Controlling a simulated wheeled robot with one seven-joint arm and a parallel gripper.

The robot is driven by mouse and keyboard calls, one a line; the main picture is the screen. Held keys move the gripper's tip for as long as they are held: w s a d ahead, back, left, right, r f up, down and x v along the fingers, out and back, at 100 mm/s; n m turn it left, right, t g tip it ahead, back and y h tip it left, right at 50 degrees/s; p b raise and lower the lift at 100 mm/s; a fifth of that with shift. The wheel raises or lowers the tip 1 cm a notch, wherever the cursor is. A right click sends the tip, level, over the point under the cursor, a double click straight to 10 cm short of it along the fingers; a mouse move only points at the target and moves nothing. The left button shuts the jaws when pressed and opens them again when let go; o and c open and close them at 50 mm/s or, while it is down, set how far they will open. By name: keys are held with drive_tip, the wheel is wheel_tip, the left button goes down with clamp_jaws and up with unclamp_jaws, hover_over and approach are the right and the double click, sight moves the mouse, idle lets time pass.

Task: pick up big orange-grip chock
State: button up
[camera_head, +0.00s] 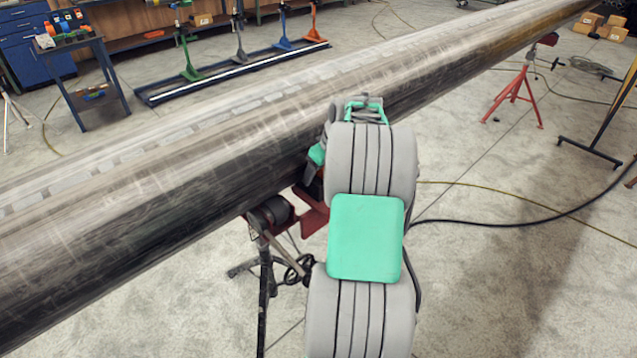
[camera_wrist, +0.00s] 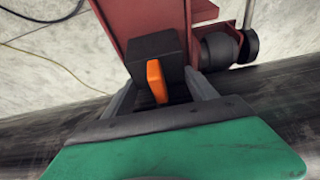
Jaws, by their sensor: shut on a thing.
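The big chock (camera_wrist: 152,54) is a dark block with an orange grip (camera_wrist: 157,82) on the side facing my wrist. It shows in the wrist view at top centre, against a dark red steel bracket (camera_wrist: 150,18). My gripper (camera_wrist: 158,90) has its two grey fingers on either side of the orange grip and is shut on the chock. In the head view my own arm hides the chock and most of the gripper.
The long steel pipe (camera_head: 200,150) runs diagonally right by my arm. A pipe stand (camera_head: 265,240) with a roller is under it. A black cable (camera_head: 520,222) lies on the floor at right. Open floor lies at lower right.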

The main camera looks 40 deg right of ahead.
clamp_jaws()
drive_tip(key=shift+r, duration=0.1)
